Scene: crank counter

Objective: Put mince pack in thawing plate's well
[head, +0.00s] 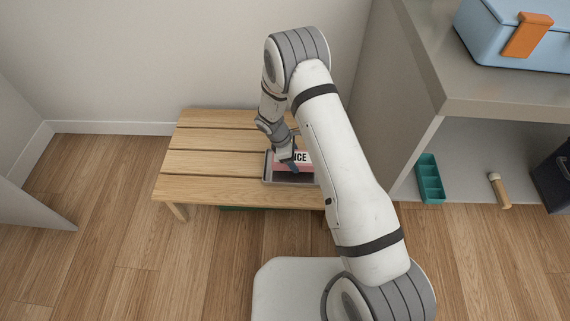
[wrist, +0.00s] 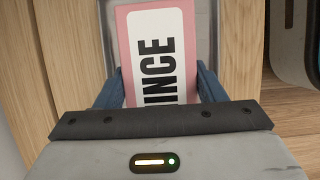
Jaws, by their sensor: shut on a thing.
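The mince pack (wrist: 158,55) is a pink box with a white label and black lettering. In the head view it (head: 301,158) shows partly behind my arm, at the grey thawing plate (head: 266,180) on the slatted wooden bench. My gripper (head: 291,167) is shut on the pack, with a blue finger on each side of it in the wrist view (wrist: 160,88). The plate's grey rim (wrist: 103,30) shows around the pack in the wrist view. The pack is over or in the plate's well; I cannot tell whether it touches the bottom. My arm hides the plate's right part.
The wooden bench (head: 215,161) has free slats left of the plate. A grey counter (head: 470,95) stands at the right with a blue box (head: 500,35) on top. Its lower shelf holds a teal divided tray (head: 430,180) and a wooden-handled item (head: 499,190).

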